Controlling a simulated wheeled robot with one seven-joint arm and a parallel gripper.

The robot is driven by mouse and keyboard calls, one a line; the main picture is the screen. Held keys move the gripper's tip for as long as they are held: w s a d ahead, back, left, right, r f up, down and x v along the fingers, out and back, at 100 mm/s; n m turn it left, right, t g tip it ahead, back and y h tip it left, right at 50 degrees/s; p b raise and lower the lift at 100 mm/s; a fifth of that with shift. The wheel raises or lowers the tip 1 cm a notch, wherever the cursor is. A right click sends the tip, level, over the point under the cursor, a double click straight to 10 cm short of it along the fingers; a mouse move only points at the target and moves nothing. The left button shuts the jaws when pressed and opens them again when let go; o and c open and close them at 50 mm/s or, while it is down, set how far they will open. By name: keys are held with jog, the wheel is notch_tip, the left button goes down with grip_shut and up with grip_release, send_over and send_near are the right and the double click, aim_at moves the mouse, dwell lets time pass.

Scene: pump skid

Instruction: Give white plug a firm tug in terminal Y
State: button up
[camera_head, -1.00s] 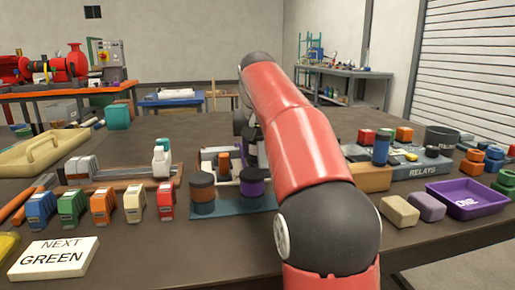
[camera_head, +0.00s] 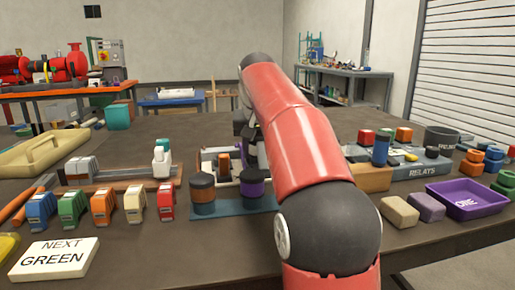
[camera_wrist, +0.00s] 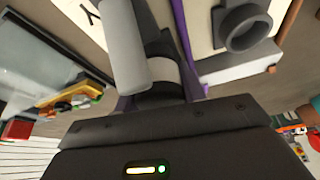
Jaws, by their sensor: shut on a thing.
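My gripper (camera_wrist: 158,82) is shut on the white plug (camera_wrist: 166,73), which shows in the wrist view as a pale band beside a grey cylinder. The plug's far end is hidden, so I cannot tell how deep it sits. A pale panel (camera_wrist: 88,24) with a dark letter, partly cut off and perhaps a Y, lies next to it. A grey ring-shaped socket (camera_wrist: 246,27) stands on the pale housing to the right. In the head view the pale terminal housing (camera_head: 208,157) stands behind two dark-lidded jars, and my red arm hides most of my gripper and the plug.
The orange-banded jar (camera_head: 203,193) and purple-banded jar (camera_head: 252,189) stand close in front of the housing. Several coloured blocks, like the red one (camera_head: 166,201), line the left. A relay tray (camera_head: 423,171) and purple tray (camera_head: 482,212) are at right.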

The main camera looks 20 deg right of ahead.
aim_at(257, 140)
dwell(0.4)
jog(key=o, duration=1.1)
jog(key=p+v, duration=0.2)
jog(key=v, duration=0.4)
jog(key=shift+s+r, duration=0.15)
jog(key=shift+r, duration=0.1)
jog(key=shift+s+a+r, duration=0.15)
jog(key=shift+s+r, duration=0.15)
jog(key=shift+r, duration=0.2)
